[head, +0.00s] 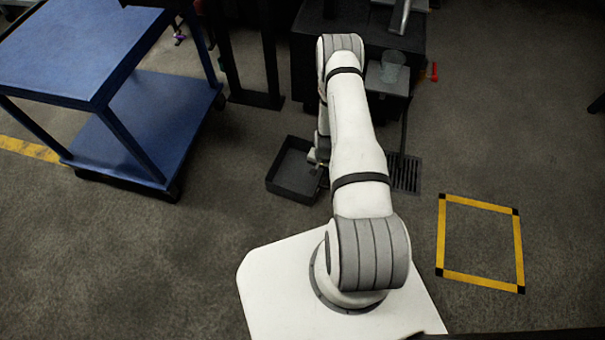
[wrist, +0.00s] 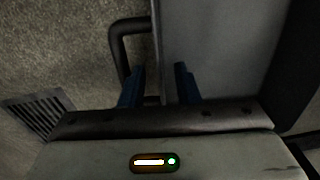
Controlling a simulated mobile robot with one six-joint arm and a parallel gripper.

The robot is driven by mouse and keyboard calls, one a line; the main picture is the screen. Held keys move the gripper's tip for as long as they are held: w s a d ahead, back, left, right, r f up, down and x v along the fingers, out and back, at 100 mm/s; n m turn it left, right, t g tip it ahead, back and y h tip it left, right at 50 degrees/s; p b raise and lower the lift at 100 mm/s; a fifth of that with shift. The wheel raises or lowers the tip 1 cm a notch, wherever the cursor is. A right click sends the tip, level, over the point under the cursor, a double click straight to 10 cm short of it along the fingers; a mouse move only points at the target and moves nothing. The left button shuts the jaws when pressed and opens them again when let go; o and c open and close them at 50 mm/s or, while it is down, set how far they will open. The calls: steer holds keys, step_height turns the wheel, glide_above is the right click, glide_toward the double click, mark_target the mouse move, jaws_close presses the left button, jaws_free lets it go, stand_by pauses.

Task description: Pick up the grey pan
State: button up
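The grey pan (head: 290,178) is a shallow square tray on the floor, left of my arm in the head view. My gripper (head: 318,165) is at its right side, partly hidden by my arm. In the wrist view the pan's flat inside (wrist: 220,45) fills the upper right, and a dark loop handle (wrist: 116,45) sticks out from its left edge. My gripper's two blue fingers (wrist: 160,85) are apart, one near the handle and one over the pan's side. I cannot tell whether they touch the pan.
A blue two-shelf cart (head: 75,45) stands at the left. A dark machine base (head: 300,70) is behind the pan, with a clear cup (head: 392,66) on a small ledge. A floor grate (head: 405,173) lies right of my arm. A yellow-taped square (head: 480,208) on the right is empty.

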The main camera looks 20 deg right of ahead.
step_height(320, 180, down, 4)
steer(key=shift+d+r+b, duration=0.1)
steer(key=shift+b, duration=0.6)
steer(key=shift+c, duration=0.3)
jaws_close()
